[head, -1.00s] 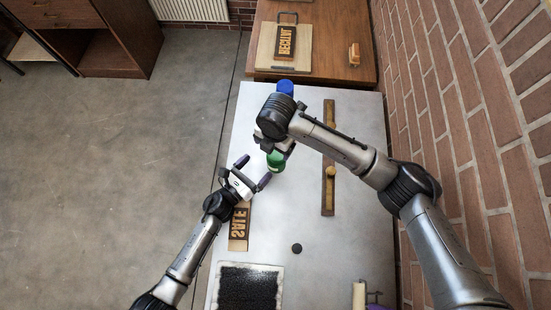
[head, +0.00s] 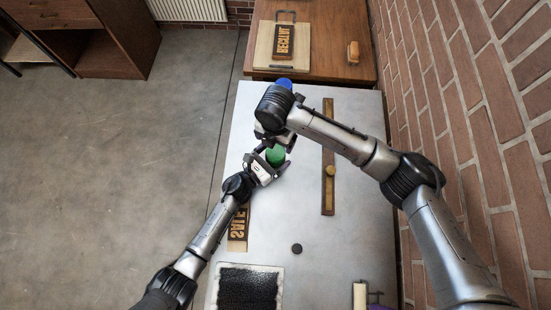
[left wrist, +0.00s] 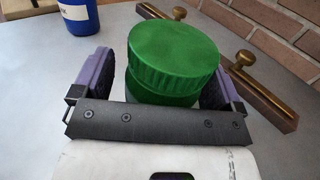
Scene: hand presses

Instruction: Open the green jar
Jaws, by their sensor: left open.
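The green jar (head: 275,155) stands on the pale tabletop, and its ridged lid (left wrist: 172,55) sits on the body. My left gripper (head: 276,166) is open at the jar, with its purple-padded fingers on either side in the left wrist view (left wrist: 165,80). I cannot tell whether the pads touch it. My right gripper (head: 264,139) is just beyond the jar, largely hidden under its own wrist, so its jaw opening is not clear.
A blue jar (head: 285,84) stands behind my right wrist. A dark strip with brass knobs (head: 328,190) lies to the right. A lettered plate (head: 238,230), a black pad (head: 247,288) and a small dark disc (head: 297,248) are nearer. A brick wall bounds the right side.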

